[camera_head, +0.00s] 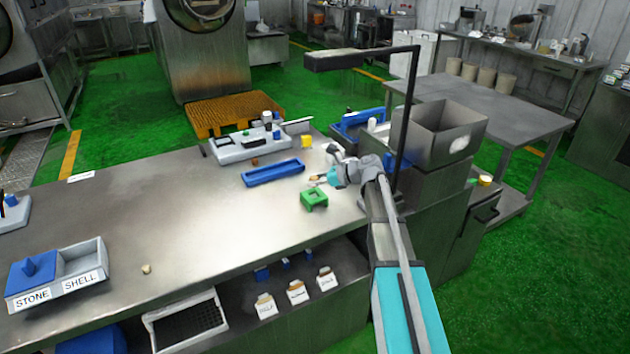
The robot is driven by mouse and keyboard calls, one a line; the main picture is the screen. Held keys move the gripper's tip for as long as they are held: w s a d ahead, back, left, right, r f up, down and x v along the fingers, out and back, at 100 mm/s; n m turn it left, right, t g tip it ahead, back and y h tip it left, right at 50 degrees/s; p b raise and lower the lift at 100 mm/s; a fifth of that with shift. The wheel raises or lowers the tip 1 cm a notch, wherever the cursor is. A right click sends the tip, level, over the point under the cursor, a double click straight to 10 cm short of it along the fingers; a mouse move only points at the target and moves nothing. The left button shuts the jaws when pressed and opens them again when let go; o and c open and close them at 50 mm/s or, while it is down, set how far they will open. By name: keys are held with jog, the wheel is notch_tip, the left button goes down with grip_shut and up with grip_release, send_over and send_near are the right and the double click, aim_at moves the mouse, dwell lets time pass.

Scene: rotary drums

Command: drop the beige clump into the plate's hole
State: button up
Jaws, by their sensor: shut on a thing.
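My gripper (319,179) is low over the right part of the steel bench, pointing left. It is shut on a small tan thing (313,178), very small in view, which could be the beige clump. Another small beige lump (146,269) lies alone on the bench at the front left, far from my gripper. I cannot make out a plate with a hole for certain. A green block-like fixture (314,200) stands just below my gripper in the picture, and a long blue tray (273,172) lies to its left.
A STONE/SHELL box (62,281) stands front left. A black post (405,120) and open metal bin (446,130) are at right. The bench's middle is clear.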

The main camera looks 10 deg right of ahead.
aim_at(315, 189)
jog(key=shift+f+b, duration=1.5)
jog(key=shift+f, duration=0.25)
jog(key=o, duration=0.8)
